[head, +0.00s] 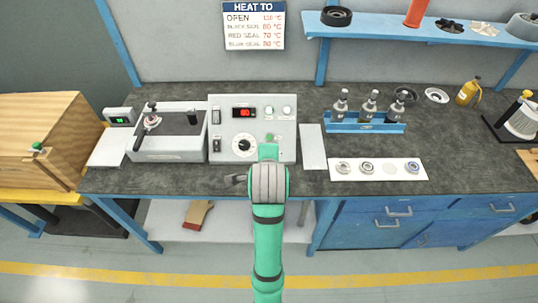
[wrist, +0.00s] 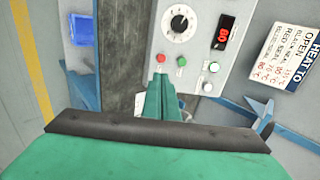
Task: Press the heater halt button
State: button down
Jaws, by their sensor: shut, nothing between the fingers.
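The heater control box (head: 226,100) stands on the bench, with a red digital display and a dial on its face. In the wrist view its red button (wrist: 160,59) sits beside a green button (wrist: 181,61). My gripper (wrist: 161,84) is shut and empty, with its tips close to the red button; I cannot tell whether they touch it. In the head view my gripper (head: 268,152) is in front of the lower right of the box and hides the red button. The green button (head: 269,137) shows just above it.
A grey fixture (head: 170,145) stands left of the box. A blue rack (head: 365,127) with bottles and a white strip (head: 400,176) with rings lie to the right. A shelf (head: 380,30) and a heat sign (head: 253,25) are behind.

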jog(key=shift+w+r, duration=0.1)
jog(key=shift+r, duration=0.15)
jog(key=x, duration=1.3)
jog(key=shift+w+f, duration=0.3)
jog(key=shift+f, duration=0.05)
